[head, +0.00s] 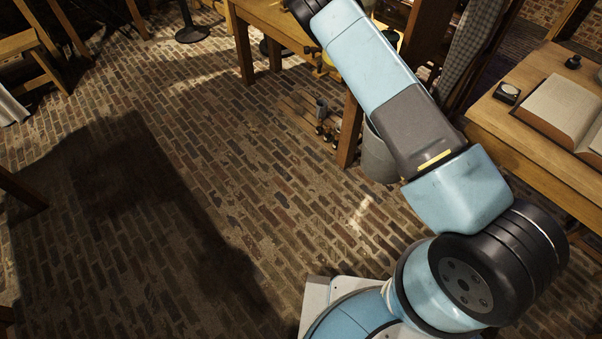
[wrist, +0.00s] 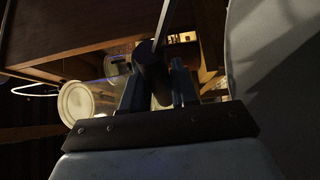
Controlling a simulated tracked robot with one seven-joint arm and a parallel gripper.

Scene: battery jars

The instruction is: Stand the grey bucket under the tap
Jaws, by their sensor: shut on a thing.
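The grey bucket (head: 377,158) shows in the head view below the table edge, partly hidden behind my arm. In the wrist view, a large grey curved wall (wrist: 275,75), which looks like the bucket's side, fills the right. My gripper (wrist: 156,90) is shut on a dark round grip (wrist: 152,72) with a thin metal bar running up from it, apparently the bucket's handle. The head view hides my gripper behind the arm. I cannot tell whether the bucket touches the floor. A small yellow fitting (head: 323,66) at the table may be the tap, but this is unclear.
A wooden table leg (head: 349,130) stands just left of the bucket. Small objects (head: 321,112) sit on a low slatted board there. A desk with an open book (head: 566,112) is at right. A pale round disc (wrist: 76,103) shows in the wrist view. Brick floor at left is clear.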

